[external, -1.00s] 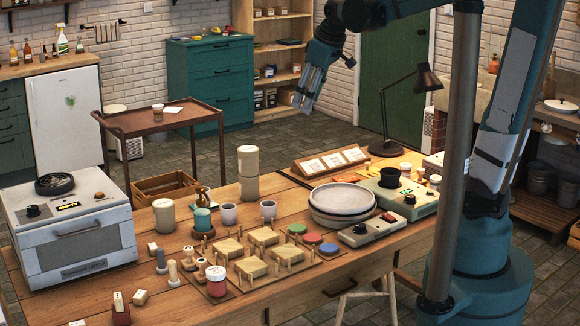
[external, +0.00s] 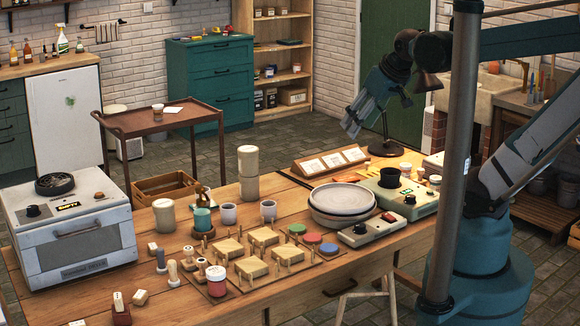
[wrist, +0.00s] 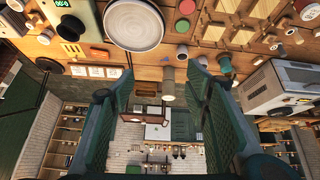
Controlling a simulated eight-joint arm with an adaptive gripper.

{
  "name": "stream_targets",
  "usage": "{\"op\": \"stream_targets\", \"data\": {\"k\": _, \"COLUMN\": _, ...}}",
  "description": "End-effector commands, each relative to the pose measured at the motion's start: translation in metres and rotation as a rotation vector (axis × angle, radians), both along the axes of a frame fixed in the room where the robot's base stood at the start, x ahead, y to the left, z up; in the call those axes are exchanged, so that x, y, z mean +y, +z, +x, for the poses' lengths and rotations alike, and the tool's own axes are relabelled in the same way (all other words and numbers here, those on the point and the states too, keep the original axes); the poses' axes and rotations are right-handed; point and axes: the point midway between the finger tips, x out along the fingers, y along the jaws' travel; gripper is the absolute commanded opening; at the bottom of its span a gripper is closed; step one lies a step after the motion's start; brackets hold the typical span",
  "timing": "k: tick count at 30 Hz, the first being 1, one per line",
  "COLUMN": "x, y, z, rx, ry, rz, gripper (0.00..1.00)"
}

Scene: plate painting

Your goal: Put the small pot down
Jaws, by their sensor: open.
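My gripper (external: 352,124) is open and empty, in the air above the back of the workbench, in front of the desk lamp. In the wrist view its two fingers (wrist: 163,75) stand wide apart with nothing held between them. Grey cups (external: 228,213) and a teal pot (external: 202,220) stand further left. I cannot tell for certain which vessel is the task's small pot.
The desk lamp (external: 384,148) rises close to my gripper. A wooden card holder (external: 330,162) and a tall cream cylinder (external: 248,174) stand along the back. A wooden rack (external: 236,284) fills the front middle.

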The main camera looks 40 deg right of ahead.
Motion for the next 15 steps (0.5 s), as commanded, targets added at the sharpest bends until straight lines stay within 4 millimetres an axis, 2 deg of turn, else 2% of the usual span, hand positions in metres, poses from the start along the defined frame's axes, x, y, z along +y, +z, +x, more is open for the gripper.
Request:
{"op": "stream_targets", "data": {"k": 6, "x": -0.005, "y": -0.013, "z": -0.021, "rx": -0.027, "ry": -0.047, "rz": 0.024, "gripper": 0.47}}
{"op": "stream_targets", "data": {"k": 15, "x": -0.006, "y": -0.016, "z": -0.026, "rx": -0.035, "ry": -0.060, "rz": 0.031, "gripper": 0.47}}
